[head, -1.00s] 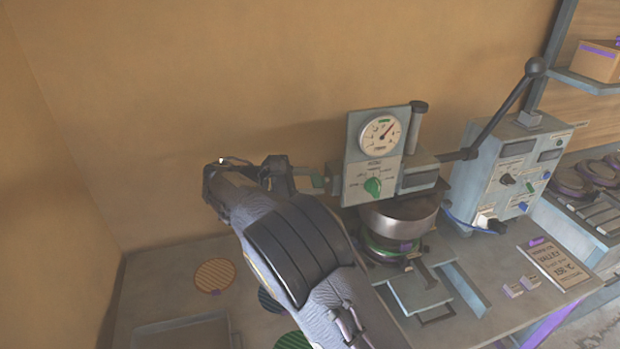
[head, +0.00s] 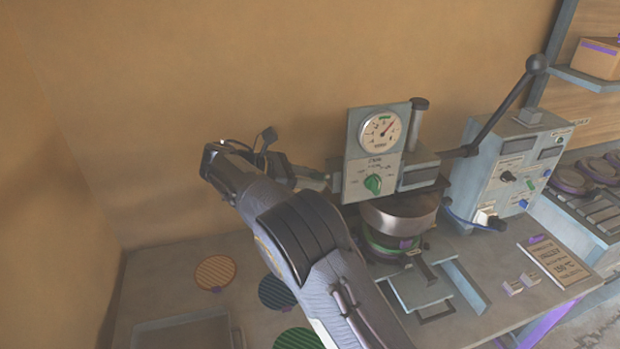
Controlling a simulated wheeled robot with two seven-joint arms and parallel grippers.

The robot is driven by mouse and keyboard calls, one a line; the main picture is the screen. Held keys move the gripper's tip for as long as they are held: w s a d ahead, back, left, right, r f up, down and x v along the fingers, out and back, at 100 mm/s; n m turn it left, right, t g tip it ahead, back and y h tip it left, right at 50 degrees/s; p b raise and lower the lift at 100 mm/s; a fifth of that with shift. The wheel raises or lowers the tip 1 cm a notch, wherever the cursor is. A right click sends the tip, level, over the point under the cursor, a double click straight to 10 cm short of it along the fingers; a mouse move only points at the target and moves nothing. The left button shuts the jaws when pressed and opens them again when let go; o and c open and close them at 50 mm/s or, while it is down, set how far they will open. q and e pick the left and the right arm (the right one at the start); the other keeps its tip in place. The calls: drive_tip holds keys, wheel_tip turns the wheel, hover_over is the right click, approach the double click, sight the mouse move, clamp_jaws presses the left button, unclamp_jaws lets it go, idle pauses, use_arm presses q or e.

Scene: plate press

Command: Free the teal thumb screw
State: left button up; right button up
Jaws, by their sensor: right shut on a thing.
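My right arm reaches up from the bottom, and its gripper (head: 314,177) points right at the left side of the press head (head: 372,150). The gripper is shut on the teal thumb screw at that side. The jaws and the small size hide nearly all of the screw, and I cannot tell how far it is turned. The press head carries a round dial (head: 380,132) and a green knob (head: 373,184). Below it are a metal cylinder (head: 400,215) and a green-rimmed round part (head: 385,245). My left gripper is not in view.
An orange disc (head: 215,272), a dark teal disc (head: 277,291) and a green disc (head: 297,340) lie on the table, near a grey tray (head: 182,325). A long lever (head: 505,105) rises right of the press, beside a control box (head: 512,172). A sign (head: 554,263) lies in front.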

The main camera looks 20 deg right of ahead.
idle(0.3)
drive_tip(key=o, duration=1)
drive_tip(key=v, duration=0.7)
drive_tip(key=shift+a+r, duration=0.1)
drive_tip(key=shift+a, duration=0.3)
